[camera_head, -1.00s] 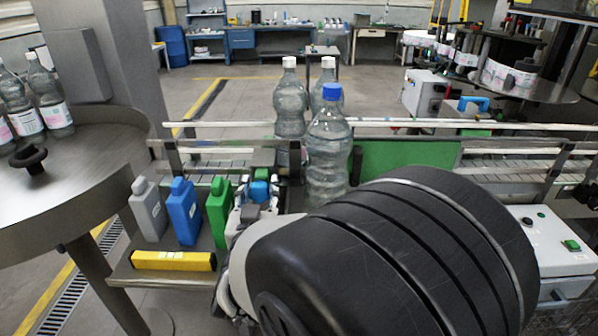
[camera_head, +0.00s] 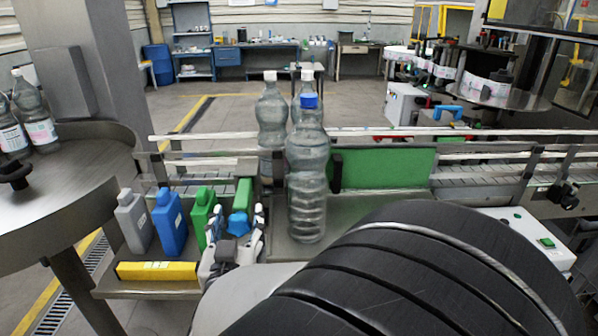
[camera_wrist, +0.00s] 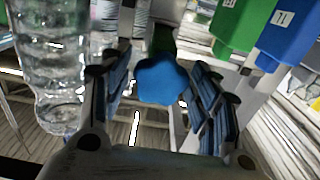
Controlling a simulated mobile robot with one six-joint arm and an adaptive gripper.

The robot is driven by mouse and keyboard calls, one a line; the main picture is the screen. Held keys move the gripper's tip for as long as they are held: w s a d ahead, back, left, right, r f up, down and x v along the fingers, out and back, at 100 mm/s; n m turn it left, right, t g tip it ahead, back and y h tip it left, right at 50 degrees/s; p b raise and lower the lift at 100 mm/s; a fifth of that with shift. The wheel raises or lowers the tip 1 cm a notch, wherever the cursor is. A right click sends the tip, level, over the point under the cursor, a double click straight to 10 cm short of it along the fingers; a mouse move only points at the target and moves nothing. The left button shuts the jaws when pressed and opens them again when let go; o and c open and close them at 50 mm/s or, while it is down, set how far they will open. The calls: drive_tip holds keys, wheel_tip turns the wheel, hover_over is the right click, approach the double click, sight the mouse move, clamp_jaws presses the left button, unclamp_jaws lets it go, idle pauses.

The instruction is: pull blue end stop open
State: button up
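The blue knob of the end stop (camera_head: 239,224) sits at the near end of a green block (camera_head: 244,192), left of the blue-capped bottle (camera_head: 307,165). My gripper (camera_head: 238,212) is around the knob, one finger on each side. The head view shows a small gap between the knob and the right finger. In the wrist view the knob (camera_wrist: 161,80) lies between the finger pads, close to both; contact is hard to judge there. The gripper looks open. The rest of the end stop is partly hidden by the fingers.
Grey, blue (camera_head: 170,222) and green containers stand just left of my gripper, behind a yellow level (camera_head: 157,270). White-capped bottles (camera_head: 271,120) stand behind the blue-capped one. A green panel (camera_head: 390,172) lies right along the conveyor. A round steel table (camera_head: 85,165) is at left.

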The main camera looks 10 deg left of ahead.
wheel_tip(320, 180, up, 10)
idle(0.7)
drive_tip(key=shift+f, duration=0.1)
